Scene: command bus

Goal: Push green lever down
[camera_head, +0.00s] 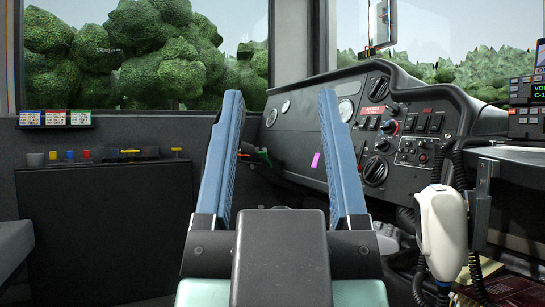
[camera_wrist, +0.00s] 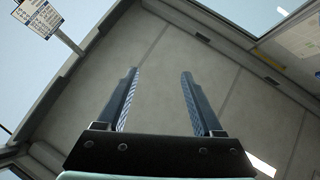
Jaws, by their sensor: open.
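A small green lever (camera_head: 263,155) shows in the head view, at the left end of the dashboard, between my two fingers in the picture. My gripper (camera_head: 278,95) is open, with two long blue fingers spread wide and nothing between them. It appears well in front of the lever and apart from it. In the wrist view the open gripper (camera_wrist: 157,72) faces a grey panelled surface, and the lever is not in that view. The lower part of the lever's mount is dark and hard to make out.
The black dashboard (camera_head: 440,108) with knobs and gauges fills the right. A white handset (camera_head: 443,225) with a coiled cord hangs in front of it. A dark side cabinet (camera_head: 110,220) with small coloured knobs stands at left. A pink tag (camera_head: 316,160) is on the dashboard.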

